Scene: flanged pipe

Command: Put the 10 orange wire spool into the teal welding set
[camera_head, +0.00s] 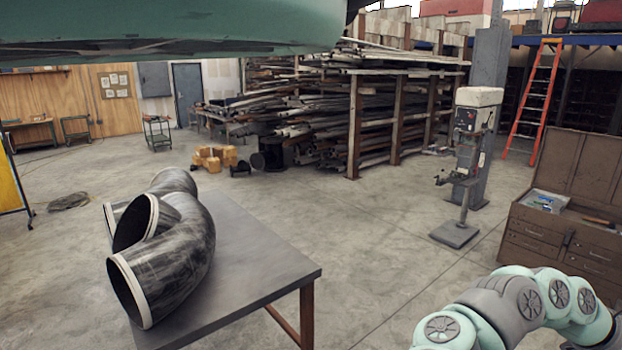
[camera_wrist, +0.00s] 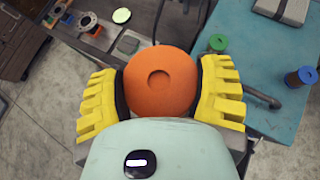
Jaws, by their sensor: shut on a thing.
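In the wrist view, my gripper (camera_wrist: 160,92) has two yellow ribbed fingers with dark pads, shut on the sides of an orange wire spool (camera_wrist: 160,72). The spool's round face with a shallow round recess points toward the camera. A teal surface (camera_wrist: 262,88), which may be the teal welding set, lies below and to the right of the spool. A green spool (camera_wrist: 218,43) and a blue spool (camera_wrist: 300,77) with a dark orange core are on it. I cannot tell the gap between the held spool and the teal surface. The head view does not show my gripper.
At the wrist view's upper left, a dark table (camera_wrist: 98,38) holds small parts. A grey box (camera_wrist: 283,10) is on the teal top. In the head view, black pipes (camera_head: 165,245) lie on a grey table (camera_head: 250,265). A brown tool chest (camera_head: 560,235) stands right.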

